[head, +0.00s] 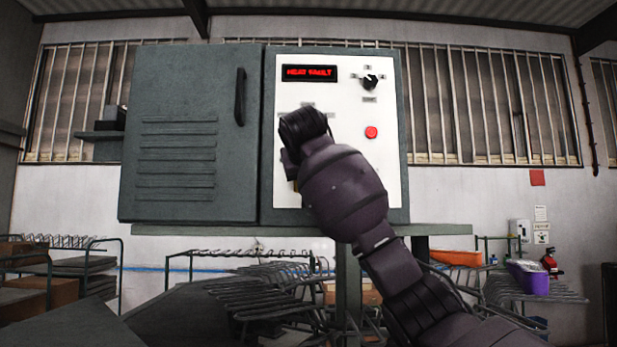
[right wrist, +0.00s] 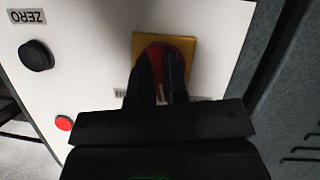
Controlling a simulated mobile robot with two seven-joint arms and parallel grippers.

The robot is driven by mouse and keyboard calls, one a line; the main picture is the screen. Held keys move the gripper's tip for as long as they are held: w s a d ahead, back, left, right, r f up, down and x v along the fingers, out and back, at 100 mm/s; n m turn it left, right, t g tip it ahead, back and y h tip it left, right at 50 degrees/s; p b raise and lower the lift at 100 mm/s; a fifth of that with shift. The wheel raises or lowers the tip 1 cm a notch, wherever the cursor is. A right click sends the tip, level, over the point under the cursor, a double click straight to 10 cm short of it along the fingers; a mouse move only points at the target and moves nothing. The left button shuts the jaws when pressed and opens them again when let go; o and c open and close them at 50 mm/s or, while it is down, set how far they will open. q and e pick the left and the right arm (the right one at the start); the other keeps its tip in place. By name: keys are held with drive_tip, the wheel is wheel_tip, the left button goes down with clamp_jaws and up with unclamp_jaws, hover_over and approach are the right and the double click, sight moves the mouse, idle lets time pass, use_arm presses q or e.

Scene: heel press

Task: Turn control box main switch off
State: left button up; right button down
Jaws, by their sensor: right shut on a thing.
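The control box (head: 270,140) is a grey-green cabinet with a white panel on its right half. Its main switch, a red rotary handle (right wrist: 182,60) on a yellow square plate (right wrist: 190,42), shows in the right wrist view. My right gripper (right wrist: 160,88) is shut on the red handle, with its dark fingers on either side of it. In the head view my right arm covers most of the switch, and only a sliver of yellow shows. The handle's exact angle is hard to tell. My left gripper is in neither view.
The panel carries a red-lit display (head: 309,73) reading "HEAT FAULT", a black selector knob (head: 370,82) and a red button (head: 371,132). Wire racks (head: 275,285) stand below.

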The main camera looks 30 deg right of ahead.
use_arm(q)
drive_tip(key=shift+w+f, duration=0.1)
use_arm(e)
drive_tip(key=n+h, duration=0.3)
drive_tip(key=n, duration=0.1)
drive_tip(key=shift+g, duration=0.3)
idle(0.4)
drive_tip(key=c, duration=1.1)
unclamp_jaws()
drive_tip(key=shift+a, duration=0.1)
drive_tip(key=shift+c, duration=0.2)
use_arm(q)
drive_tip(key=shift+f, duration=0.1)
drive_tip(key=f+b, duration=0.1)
drive_tip(key=b, duration=0.1)
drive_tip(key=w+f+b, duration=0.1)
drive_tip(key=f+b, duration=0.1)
drive_tip(key=b, duration=0.1)
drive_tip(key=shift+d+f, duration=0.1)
use_arm(e)
drive_tip(key=v, duration=1)
drive_tip(key=shift+s+a, duration=0.25)
drive_tip(key=shift+s, duration=0.05)
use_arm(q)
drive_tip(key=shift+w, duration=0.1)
use_arm(e)
drive_tip(key=shift+r, duration=0.1)
